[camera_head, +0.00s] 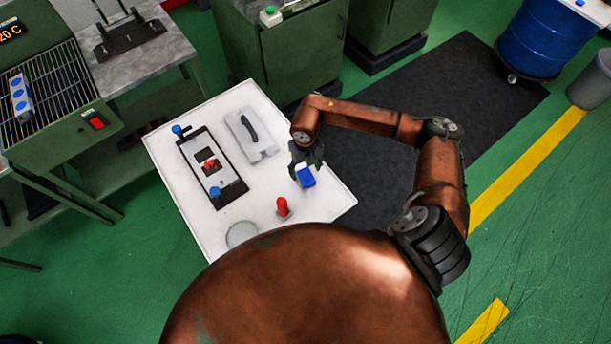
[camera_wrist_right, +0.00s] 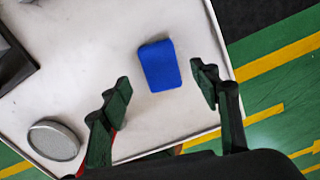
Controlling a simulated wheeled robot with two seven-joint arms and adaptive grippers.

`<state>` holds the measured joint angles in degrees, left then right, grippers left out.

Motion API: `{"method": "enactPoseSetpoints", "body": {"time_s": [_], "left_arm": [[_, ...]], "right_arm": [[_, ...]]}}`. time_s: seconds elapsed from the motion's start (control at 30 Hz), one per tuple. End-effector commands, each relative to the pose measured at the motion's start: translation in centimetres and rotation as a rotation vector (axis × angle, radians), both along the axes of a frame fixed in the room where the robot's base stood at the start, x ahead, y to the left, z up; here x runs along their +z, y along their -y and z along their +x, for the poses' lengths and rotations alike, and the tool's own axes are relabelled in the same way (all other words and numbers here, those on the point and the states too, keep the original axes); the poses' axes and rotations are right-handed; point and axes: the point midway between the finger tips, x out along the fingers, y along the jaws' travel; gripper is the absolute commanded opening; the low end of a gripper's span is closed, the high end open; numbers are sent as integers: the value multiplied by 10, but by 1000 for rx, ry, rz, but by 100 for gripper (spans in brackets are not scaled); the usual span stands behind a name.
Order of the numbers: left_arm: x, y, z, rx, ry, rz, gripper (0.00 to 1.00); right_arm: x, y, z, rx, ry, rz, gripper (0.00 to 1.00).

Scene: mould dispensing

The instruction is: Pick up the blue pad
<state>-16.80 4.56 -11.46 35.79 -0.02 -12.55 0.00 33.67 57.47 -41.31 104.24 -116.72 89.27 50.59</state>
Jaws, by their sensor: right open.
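The blue pad (camera_head: 306,176) lies on the white table near its right edge. It also shows whole in the right wrist view (camera_wrist_right: 160,65), flat on the white top. My right gripper (camera_head: 304,160) is over the table at the pad, partly covering it in the head view. In the right wrist view the right gripper (camera_wrist_right: 160,77) is open, with one finger on each side of the pad in the picture and white surface visible between. Nothing is held. The exact height of the fingers above the table is hard to tell. My left gripper is not in view.
The white table (camera_head: 219,113) also bears a black-framed plate (camera_head: 228,188) with a red piece, a grey handled block (camera_head: 247,136), a red object (camera_head: 283,207) and a round grey disc (camera_head: 241,234). Green cabinets (camera_head: 290,45) stand behind. A dark mat (camera_head: 370,160) lies right.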

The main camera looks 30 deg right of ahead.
Motion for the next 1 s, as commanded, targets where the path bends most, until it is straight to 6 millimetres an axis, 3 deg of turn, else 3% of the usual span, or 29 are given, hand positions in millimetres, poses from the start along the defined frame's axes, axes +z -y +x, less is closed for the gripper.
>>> {"method": "enactPoseSetpoints", "body": {"time_s": [0.1, 0.23, 0.43, 0.67, 1.0], "left_arm": [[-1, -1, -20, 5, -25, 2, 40], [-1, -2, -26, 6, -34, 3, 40], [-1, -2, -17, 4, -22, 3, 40], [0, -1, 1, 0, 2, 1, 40], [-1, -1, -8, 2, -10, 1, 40]], "right_arm": [[-8, -2, 1, 5, 0, 2, 56], [-24, 1, -2, 3, -1, 1, 56], [-51, 3, -3, 4, 0, 1, 56], [-53, 3, -3, 3, 1, 1, 56], [-53, 4, -3, 2, 1, 1, 34]]}}
